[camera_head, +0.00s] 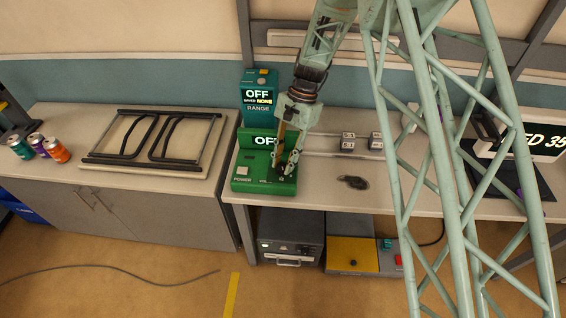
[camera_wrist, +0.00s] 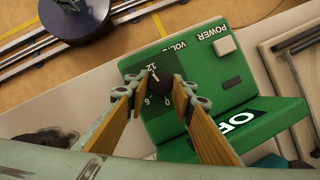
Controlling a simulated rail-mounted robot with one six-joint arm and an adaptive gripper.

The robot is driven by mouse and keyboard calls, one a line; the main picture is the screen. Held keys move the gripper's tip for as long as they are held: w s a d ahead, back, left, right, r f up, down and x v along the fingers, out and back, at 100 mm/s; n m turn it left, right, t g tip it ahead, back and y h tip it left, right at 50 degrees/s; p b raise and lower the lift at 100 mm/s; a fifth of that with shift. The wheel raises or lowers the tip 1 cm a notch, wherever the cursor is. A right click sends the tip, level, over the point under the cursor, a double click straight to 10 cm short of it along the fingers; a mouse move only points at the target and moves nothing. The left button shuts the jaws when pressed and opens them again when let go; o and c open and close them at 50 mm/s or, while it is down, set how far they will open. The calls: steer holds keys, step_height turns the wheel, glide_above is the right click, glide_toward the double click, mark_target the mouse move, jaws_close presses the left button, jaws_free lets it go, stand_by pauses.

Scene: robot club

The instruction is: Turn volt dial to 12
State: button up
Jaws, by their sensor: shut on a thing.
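A green power supply box (camera_head: 262,184) stands on the bench, with a POWER button (camera_head: 243,171) on its left and a display reading OFF. The black volt dial (camera_wrist: 161,90) is on its top panel, and in the head view my gripper (camera_head: 283,169) hides most of it. In the wrist view my gripper (camera_wrist: 163,84) has its two fingers on either side of the dial, shut on it. A white mark on the dial points towards the printed 12. The labels 6 and 0 show on the other side; other labels are hidden.
A teal RANGE box (camera_head: 259,95) behind reads OFF, SAVED NONE. A framed rack (camera_head: 153,140) and cans (camera_head: 55,150) are on the left counter.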

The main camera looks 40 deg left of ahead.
steer(key=shift+s+d+f+m+y, duration=0.1)
steer(key=shift+m+y, duration=0.15)
steer(key=shift+m, duration=0.4)
steer(key=shift+d+m+y, duration=0.1)
steer(key=shift+m+y, duration=0.15)
steer(key=shift+m, duration=0.4)
steer(key=shift+a, duration=0.1)
steer(key=o, duration=0.8)
steer(key=shift+o, duration=0.2)
steer(key=shift+r, duration=0.2)
steer(key=v, duration=1.1)
steer(key=shift+r, duration=0.35)
